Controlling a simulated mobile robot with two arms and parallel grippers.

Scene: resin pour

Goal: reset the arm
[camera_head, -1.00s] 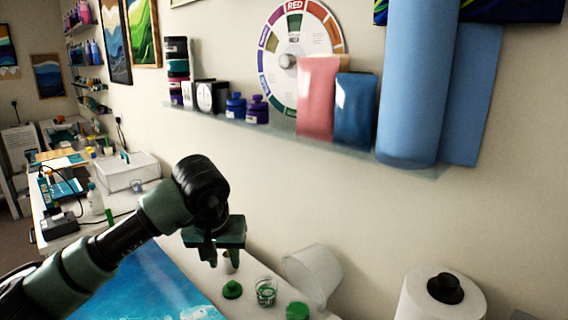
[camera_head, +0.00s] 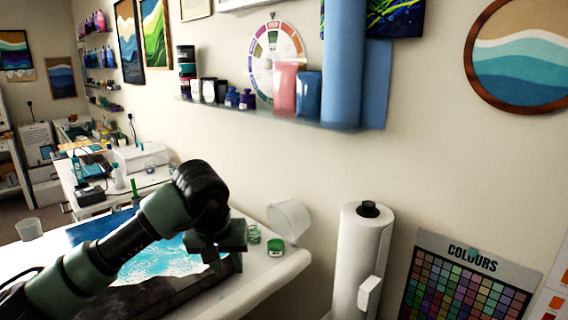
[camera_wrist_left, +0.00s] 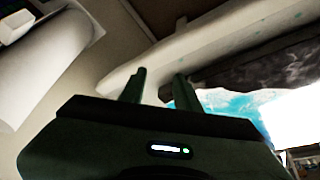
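My left gripper (camera_head: 222,256) hangs over the near edge of the table, beside the blue and white resin painting (camera_head: 150,266). In the left wrist view my left gripper (camera_wrist_left: 160,82) shows two fingers standing apart with nothing between them, so it is open and empty. A white translucent cup (camera_head: 290,222) lies tilted at the table's wall side. My right gripper is not in view.
The white table (camera_head: 262,282) has a rounded end at the right. A paper roll (camera_head: 361,262) stands beyond that end. A shelf (camera_head: 300,118) with bottles and rolls runs along the wall above. Another white cup (camera_head: 28,229) stands at the table's far left.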

